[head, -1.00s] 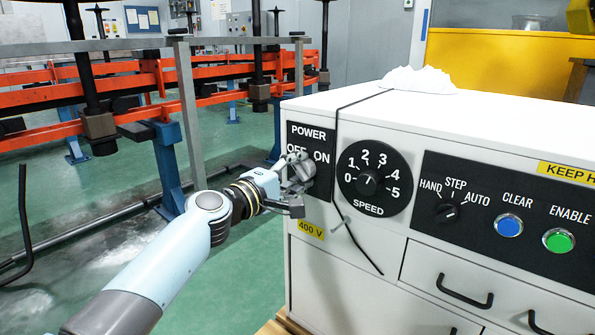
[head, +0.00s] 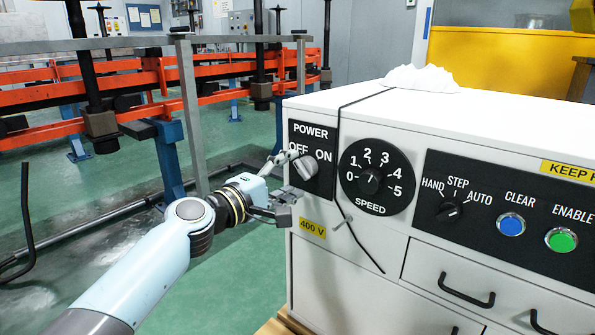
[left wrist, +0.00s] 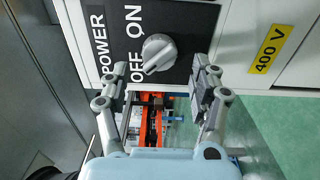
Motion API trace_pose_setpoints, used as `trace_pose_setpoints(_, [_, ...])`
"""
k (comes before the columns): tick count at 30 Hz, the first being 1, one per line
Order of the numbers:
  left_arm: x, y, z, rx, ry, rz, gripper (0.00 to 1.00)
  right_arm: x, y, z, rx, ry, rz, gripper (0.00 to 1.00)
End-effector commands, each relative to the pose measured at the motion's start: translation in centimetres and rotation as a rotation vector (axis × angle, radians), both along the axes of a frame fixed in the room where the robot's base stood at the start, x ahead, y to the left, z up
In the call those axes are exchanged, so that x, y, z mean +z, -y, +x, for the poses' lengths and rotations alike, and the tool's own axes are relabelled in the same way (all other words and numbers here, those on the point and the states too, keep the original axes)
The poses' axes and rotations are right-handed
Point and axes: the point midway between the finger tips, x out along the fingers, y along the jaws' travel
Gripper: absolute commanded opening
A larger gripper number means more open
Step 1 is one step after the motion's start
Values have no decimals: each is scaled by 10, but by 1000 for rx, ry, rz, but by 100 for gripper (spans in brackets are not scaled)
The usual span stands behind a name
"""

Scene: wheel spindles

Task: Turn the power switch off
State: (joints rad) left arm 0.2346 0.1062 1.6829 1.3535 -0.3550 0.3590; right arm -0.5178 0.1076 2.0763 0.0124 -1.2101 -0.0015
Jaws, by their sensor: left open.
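The power switch is a grey knob (head: 306,168) on a black plate labelled POWER, OFF and ON, at the left end of the white cabinet's front. It also shows in the left wrist view (left wrist: 160,52), where one end of its raised grip points to the OFF side. My left gripper (head: 281,178) is open and empty, just left of the knob and facing it. In the left wrist view the fingers (left wrist: 157,84) are spread wide, with the knob beyond and between them, apart from both. My right gripper is not in view.
The white cabinet (head: 480,120) carries a speed dial (head: 370,181), a mode selector (head: 449,211), a blue button (head: 511,225) and a green button (head: 561,239). A dark cable hangs down the front beside the power plate. Orange rails (head: 130,75) stand behind on the left.

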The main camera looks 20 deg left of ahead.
Motion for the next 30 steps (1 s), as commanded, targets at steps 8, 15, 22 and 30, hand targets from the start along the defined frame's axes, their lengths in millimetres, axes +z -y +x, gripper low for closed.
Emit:
trace_pose_setpoints(8, [-1, -21, -58, -1, -3, 2, 63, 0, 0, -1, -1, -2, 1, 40])
trace_pose_setpoints(15, [-1, -29, -80, 0, -2, 0, 63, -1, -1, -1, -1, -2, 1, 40])
trace_pose_setpoints(22, [0, -30, -81, 0, -1, -1, 63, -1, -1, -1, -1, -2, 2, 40])
trace_pose_setpoints(30, [-1, -30, -81, 0, -2, 0, 63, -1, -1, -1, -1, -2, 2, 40])
